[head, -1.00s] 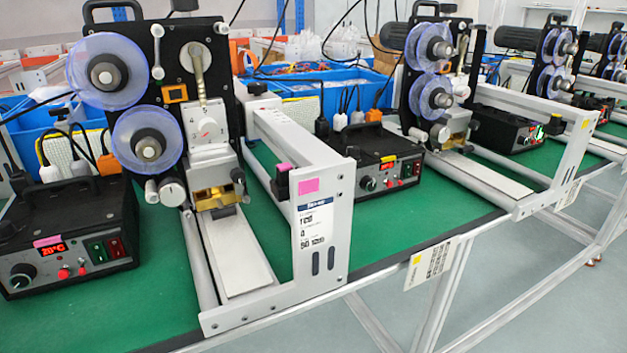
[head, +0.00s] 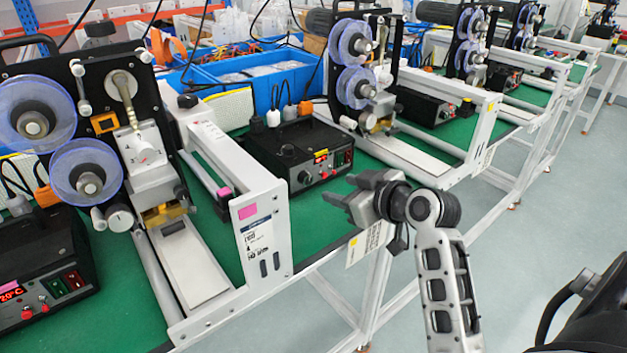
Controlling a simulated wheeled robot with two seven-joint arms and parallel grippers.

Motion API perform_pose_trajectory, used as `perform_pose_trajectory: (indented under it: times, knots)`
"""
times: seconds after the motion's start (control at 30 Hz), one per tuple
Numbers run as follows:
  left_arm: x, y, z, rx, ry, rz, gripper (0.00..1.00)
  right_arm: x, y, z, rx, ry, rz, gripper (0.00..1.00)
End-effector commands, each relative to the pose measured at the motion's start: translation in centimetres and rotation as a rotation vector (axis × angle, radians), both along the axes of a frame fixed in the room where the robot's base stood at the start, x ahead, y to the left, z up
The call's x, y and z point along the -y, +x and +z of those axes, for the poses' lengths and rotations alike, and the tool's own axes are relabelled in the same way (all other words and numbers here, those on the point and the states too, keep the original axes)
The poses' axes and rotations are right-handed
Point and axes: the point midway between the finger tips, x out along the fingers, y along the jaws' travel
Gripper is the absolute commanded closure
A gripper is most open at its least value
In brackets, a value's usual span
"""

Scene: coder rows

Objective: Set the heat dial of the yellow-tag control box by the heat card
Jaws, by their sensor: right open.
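The control box with the yellow tag (head: 298,142) is black and sits on the green bench top near the middle of the head view. Its dark dial (head: 305,177) is at the left of its front panel, beside a small red display and switches. The white heat card (head: 364,244), with a yellow mark, hangs at the bench's front edge, partly hidden behind my right arm. Its writing is too small to read. My right gripper (head: 341,189) is open and empty, in front of the box and right of the dial, apart from it. My left gripper is out of view.
A pink-tag machine frame (head: 262,240) stands left of the box, and another machine frame (head: 482,128) stands to the right. A second control box (head: 40,262) with a lit display is at far left. Green bench top (head: 318,212) is clear before the middle box.

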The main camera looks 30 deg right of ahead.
Motion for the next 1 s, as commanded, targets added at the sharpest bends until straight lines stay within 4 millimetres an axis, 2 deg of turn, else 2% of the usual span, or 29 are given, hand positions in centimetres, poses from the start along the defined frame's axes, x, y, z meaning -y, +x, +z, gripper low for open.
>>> perform_pose_trajectory:
  times: [0.1,0.3,0.5,0.7,0.93,0.97,1.0]
  knots:
    - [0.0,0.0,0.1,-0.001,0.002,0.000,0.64,-0.3,2.6,-1.0,0.000,0.005,0.001,0.53]
    - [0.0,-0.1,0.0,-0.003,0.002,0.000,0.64,-0.5,6.5,-2.6,0.000,0.004,0.001,0.53]
    - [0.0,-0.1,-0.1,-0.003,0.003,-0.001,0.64,-0.6,9.0,-3.7,0.000,0.002,-0.001,0.53]
    - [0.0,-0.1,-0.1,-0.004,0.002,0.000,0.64,-0.7,9.8,-4.0,-0.001,0.000,0.000,0.53]
    - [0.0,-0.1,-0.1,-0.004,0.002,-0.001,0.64,-0.7,9.9,-4.1,-0.001,-0.001,-0.001,0.53]
    - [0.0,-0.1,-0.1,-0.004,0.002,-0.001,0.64,-0.7,9.9,-4.1,-0.001,-0.001,-0.001,0.58]
    - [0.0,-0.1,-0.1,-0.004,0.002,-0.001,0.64,-0.7,9.8,-4.1,-0.001,-0.001,-0.001,0.69]
